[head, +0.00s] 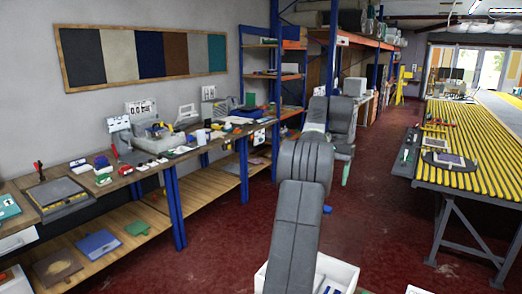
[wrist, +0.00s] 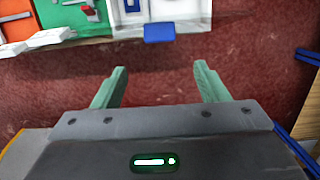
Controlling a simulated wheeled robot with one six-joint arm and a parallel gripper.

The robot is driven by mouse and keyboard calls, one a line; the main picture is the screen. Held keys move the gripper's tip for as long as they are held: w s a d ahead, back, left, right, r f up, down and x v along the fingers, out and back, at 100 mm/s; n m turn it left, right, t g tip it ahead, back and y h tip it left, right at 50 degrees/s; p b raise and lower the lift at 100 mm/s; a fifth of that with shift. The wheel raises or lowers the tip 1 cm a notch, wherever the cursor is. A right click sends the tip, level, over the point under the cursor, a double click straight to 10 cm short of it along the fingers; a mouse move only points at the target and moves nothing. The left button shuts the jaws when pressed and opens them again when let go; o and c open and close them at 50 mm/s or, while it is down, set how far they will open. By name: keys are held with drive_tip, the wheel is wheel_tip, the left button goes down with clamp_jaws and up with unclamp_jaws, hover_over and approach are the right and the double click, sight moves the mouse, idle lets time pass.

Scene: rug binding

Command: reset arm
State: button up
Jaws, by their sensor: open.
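My gripper (wrist: 160,80) shows in the wrist view with its two green fingers spread wide apart. Nothing is between the fingers, and dark red floor (wrist: 150,68) lies beyond them. In the head view my grey arm rises from the bottom centre and bends away over the aisle.
A long workbench (head: 127,178) with tools and boxes runs along the left wall. A table with yellow slats (head: 478,178) stands at the right. A white bin (head: 345,275) is at the bottom, close to my arm. Red floor (head: 385,215) is clear between bench and table.

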drive_tip(key=shift+t+h, duration=0.3)
drive_tip(key=shift+t, duration=0.2)
drive_tip(key=shift+s+a+f, duration=0.35)
drive_tip(key=shift+s+f, duration=0.1)
drive_tip(key=shift+f, duration=1.35)
drive_tip(key=shift+s+a+f, duration=0.3)
drive_tip(key=shift+s+f, duration=0.1)
drive_tip(key=shift+f, duration=1.35)
drive_tip(key=shift+s+a+f, duration=0.35)
drive_tip(key=shift+s+f, duration=0.1)
drive_tip(key=shift+f, duration=1.35)
drive_tip(key=shift+s, duration=0.1)
drive_tip(key=shift+a, duration=0.1)
